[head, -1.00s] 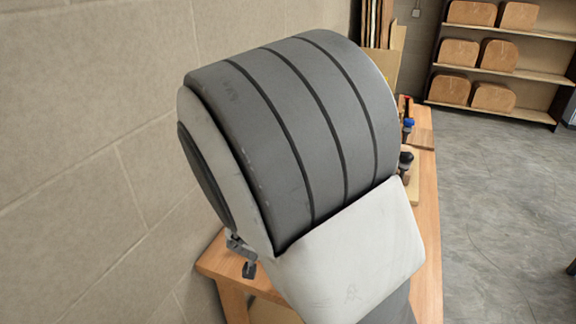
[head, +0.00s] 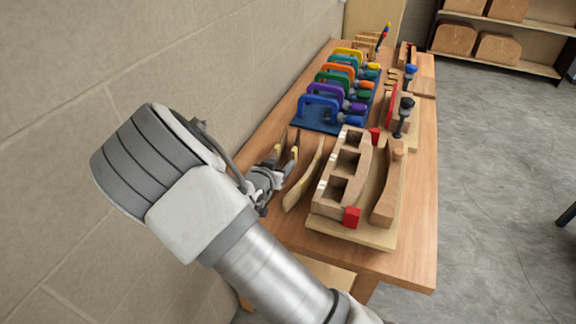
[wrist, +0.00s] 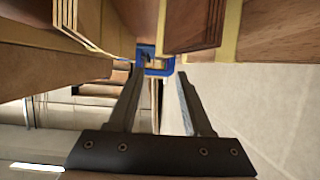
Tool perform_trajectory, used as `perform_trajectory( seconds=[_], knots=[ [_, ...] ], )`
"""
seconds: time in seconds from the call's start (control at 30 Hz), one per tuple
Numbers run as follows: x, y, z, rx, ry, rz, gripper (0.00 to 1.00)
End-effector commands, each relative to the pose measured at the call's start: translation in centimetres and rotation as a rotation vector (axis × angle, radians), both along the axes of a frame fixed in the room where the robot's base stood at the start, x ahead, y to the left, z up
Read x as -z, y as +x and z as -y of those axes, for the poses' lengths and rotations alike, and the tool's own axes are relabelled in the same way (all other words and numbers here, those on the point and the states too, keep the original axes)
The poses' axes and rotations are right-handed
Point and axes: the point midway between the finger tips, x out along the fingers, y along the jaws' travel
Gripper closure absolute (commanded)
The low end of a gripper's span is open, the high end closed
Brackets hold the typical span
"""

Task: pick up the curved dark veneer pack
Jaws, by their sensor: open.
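Thin curved veneer packs stand on the bench at my gripper (head: 281,166), partly hidden by it. A darker brown pack (head: 295,144) shows just beyond the gripper, and a lighter curved pack (head: 303,176) stands to its right. In the wrist view, a dark brown layered pack (wrist: 190,24) with pale edge lines is at the top, above the fingertips. My gripper (wrist: 162,74) is open, with nothing visible between its fingers. I cannot tell for certain which pack is the dark one in the head view.
A wooden press form (head: 345,185) with red blocks stands right of the packs. Coloured clamps lie on a blue mat (head: 318,127) behind; a blue clamp (wrist: 157,52) shows beyond my fingers. A block wall (head: 200,60) runs close on the left. Bench (head: 420,230) is clear at front right.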

Motion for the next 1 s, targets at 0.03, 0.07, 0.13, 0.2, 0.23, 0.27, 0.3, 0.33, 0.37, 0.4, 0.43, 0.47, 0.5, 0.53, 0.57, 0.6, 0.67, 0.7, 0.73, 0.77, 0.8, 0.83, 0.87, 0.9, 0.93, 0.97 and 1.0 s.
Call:
perform_trajectory(
  seconds=[0.03, 0.07, 0.13, 0.2, 0.23, 0.27, 0.3, 0.33, 0.37, 0.4, 0.43, 0.47, 0.5, 0.53, 0.57, 0.6, 0.67, 0.7, 0.73, 0.77, 0.8, 0.83, 0.87, 0.9, 0.93, 0.97, 1.0],
  knots=[
    [0.4, 0.7, 0.4, 0.002, -0.001, 0.001, 0.50],
    [0.5, 1.1, 0.5, 0.002, -0.001, 0.001, 0.50],
    [0.7, 1.6, 0.6, 0.001, -0.002, 0.000, 0.50],
    [0.9, 1.9, 0.7, 0.000, 0.000, 0.000, 0.50],
    [0.9, 2.0, 0.8, 0.000, 0.000, 0.000, 0.50],
    [1.0, 2.2, 0.9, 0.000, 0.000, 0.000, 0.50],
    [1.2, 2.4, 1.0, 0.001, 0.000, 0.000, 0.50],
    [1.4, 2.7, 1.2, 0.001, -0.001, -0.002, 0.50],
    [1.7, 3.0, 1.4, 0.001, -0.002, -0.002, 0.50],
    [1.9, 3.5, 1.6, 0.001, -0.002, -0.001, 0.50],
    [2.2, 3.9, 1.9, 0.002, -0.002, -0.001, 0.50],
    [2.5, 4.3, 2.0, 0.001, -0.002, -0.001, 0.50],
    [2.7, 4.8, 2.2, 0.001, -0.001, 0.000, 0.50],
    [2.8, 5.1, 2.3, 0.001, -0.001, 0.000, 0.50],
    [3.0, 5.4, 2.4, 0.001, 0.000, 0.000, 0.50],
    [3.1, 5.8, 2.5, 0.001, 0.000, -0.001, 0.50],
    [3.2, 6.1, 2.6, 0.000, 0.000, 0.000, 0.50],
    [3.3, 6.2, 2.6, -0.001, 0.000, 0.000, 0.50],
    [3.3, 6.2, 2.6, -0.001, 0.000, 0.000, 0.50],
    [3.3, 6.3, 2.6, -0.001, 0.000, 0.000, 0.50],
    [3.3, 6.3, 2.6, -0.001, 0.001, -0.001, 0.50],
    [3.3, 6.2, 2.6, -0.001, 0.001, -0.001, 0.50],
    [3.3, 6.2, 2.6, -0.001, 0.001, -0.001, 0.50],
    [3.3, 6.2, 2.6, -0.001, 0.001, -0.001, 0.50],
    [3.3, 6.2, 2.6, -0.001, 0.001, -0.001, 0.53],
    [3.3, 6.2, 2.6, -0.001, 0.001, -0.001, 0.59],
    [3.3, 6.2, 2.6, -0.001, 0.001, -0.001, 0.66]
  ],
)
